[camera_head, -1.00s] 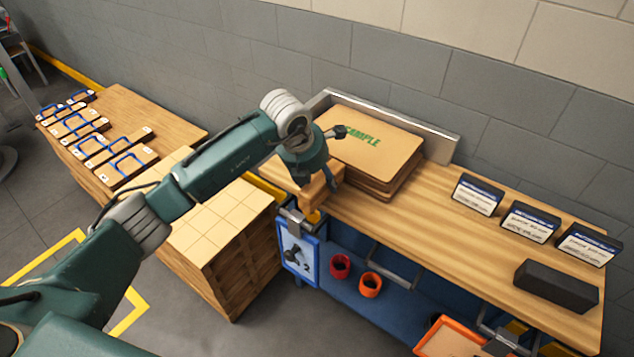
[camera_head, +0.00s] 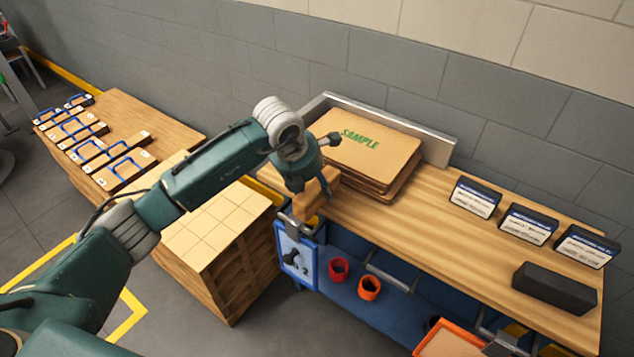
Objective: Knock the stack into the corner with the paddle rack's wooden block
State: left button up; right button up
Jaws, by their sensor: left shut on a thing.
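The stack of flat brown blanks (camera_head: 385,160), its top sheet marked SAMPLE in green, lies on the wooden bench top (camera_head: 420,225) against the metal corner fence (camera_head: 425,136). The upper sheets sit slightly offset from the lower ones. My left gripper (camera_head: 318,190) is shut on the wooden block (camera_head: 312,203), at the bench's left end, just in front and left of the stack. The gripper partly covers the block. I cannot tell whether the block touches the stack. My right gripper is not in view.
Several dark boxes with white labels (camera_head: 476,197) and a black block (camera_head: 554,288) stand on the right of the bench. A blue-framed panel (camera_head: 297,255) hangs at its left end. Red and orange cups (camera_head: 369,287) sit below. A wooden slatted stack (camera_head: 222,240) stands left.

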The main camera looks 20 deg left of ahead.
pick_arm(q)
jog(key=shift+w+r+p, duration=0.1)
jog(key=shift+r+p, duration=0.65)
jog(key=shift+r, duration=0.6)
jog(key=shift+r+p, duration=1.45)
jog(key=shift+r, duration=1.75)
